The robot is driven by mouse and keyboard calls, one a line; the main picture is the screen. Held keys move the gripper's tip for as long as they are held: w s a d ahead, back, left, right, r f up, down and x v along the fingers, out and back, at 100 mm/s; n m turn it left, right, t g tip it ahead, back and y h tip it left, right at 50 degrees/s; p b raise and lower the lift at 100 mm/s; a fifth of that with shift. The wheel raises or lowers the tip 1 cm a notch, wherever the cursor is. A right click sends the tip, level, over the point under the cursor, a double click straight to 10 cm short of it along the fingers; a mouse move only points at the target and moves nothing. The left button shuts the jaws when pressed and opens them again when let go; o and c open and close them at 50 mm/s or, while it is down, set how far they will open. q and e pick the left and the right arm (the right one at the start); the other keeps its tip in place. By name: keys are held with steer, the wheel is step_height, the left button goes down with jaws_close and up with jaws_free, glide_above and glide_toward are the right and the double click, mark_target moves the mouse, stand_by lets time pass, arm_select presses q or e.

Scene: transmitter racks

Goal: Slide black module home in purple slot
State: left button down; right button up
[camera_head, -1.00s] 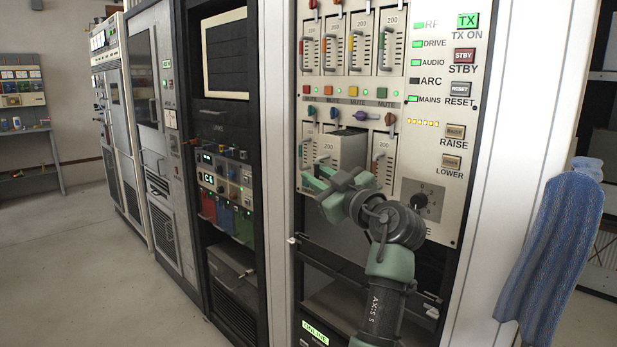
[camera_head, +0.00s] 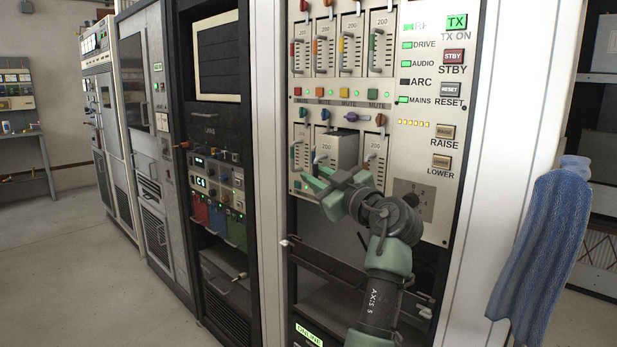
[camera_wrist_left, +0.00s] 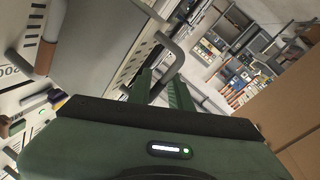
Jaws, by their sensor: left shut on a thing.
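A module (camera_head: 337,149) sticks out of a slot in the lower row of the transmitter panel, and its casing looks grey here. A purple lever (camera_head: 352,117) sits just above it, marking the purple slot. My left gripper (camera_head: 317,184) is in front of the module, shut on its handle. In the left wrist view the grey module side (camera_wrist_left: 100,45) fills the upper left, and its handle (camera_wrist_left: 176,58) runs down to the green fingers of my left gripper (camera_wrist_left: 160,88). The slot's inside is hidden by the module. My right gripper is in neither view.
Neighbouring modules with orange (camera_head: 380,119) and blue (camera_head: 325,114) levers flank the slot. A dark open rack bay lies below. A blue cloth (camera_head: 541,240) hangs at the right. The floor (camera_head: 95,265) at the left is clear.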

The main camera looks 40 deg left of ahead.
mark_target(346, 160)
arm_select(q)
steer(key=shift+w+d+f, duration=0.1)
steer(key=shift+w+d, duration=0.05)
steer(key=shift+w, duration=0.6)
steer(key=shift+w+d+f, duration=0.1)
steer(key=shift+w, duration=0.65)
steer(key=c, duration=1.5)
jaws_free()
steer(key=o, duration=0.3)
steer(key=shift+w+d, duration=0.1)
steer(key=shift+d, duration=0.15)
steer(key=shift+a, duration=0.1)
